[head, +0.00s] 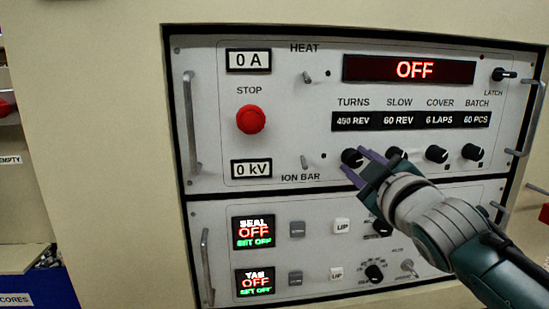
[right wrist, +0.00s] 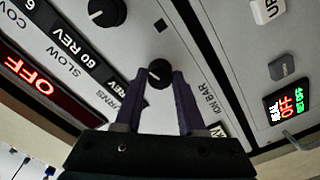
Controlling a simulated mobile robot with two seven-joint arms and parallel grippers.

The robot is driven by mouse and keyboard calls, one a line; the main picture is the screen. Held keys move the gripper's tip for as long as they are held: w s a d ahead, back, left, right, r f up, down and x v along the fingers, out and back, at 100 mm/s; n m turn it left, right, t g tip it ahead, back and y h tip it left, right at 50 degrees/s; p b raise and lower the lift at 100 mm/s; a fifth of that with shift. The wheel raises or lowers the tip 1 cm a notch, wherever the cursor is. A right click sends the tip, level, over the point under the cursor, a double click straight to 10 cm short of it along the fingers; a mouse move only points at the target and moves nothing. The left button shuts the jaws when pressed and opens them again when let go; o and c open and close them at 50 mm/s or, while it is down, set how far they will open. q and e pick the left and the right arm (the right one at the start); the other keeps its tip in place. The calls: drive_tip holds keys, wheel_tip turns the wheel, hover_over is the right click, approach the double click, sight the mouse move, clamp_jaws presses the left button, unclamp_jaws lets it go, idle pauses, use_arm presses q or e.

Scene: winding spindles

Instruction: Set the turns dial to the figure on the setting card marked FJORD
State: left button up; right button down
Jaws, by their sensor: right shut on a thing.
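The turns dial (head: 352,157) is a black knob under the TURNS window (head: 352,121), which reads 450 REV. My right gripper (head: 359,164) comes from the lower right and is shut on this knob. In the right wrist view, the purple fingertips of my right gripper (right wrist: 158,80) lie on either side of the turns dial (right wrist: 159,72), whose white pointer line shows. No card marked FJORD is in view. My left gripper is not in view.
The SLOW knob (head: 396,153), COVER knob (head: 436,153) and BATCH knob (head: 472,152) stand in a row to the right. A red STOP button (head: 250,119) and the ION BAR switch (head: 306,164) are on the left. The main display (head: 410,69) reads OFF.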

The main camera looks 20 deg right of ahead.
idle(0.4)
drive_tip(key=c, duration=0.5)
unclamp_jaws()
drive_tip(key=p+v, duration=0.5)
drive_tip(key=v, duration=0.5)
drive_tip(key=shift+w, duration=0.1)
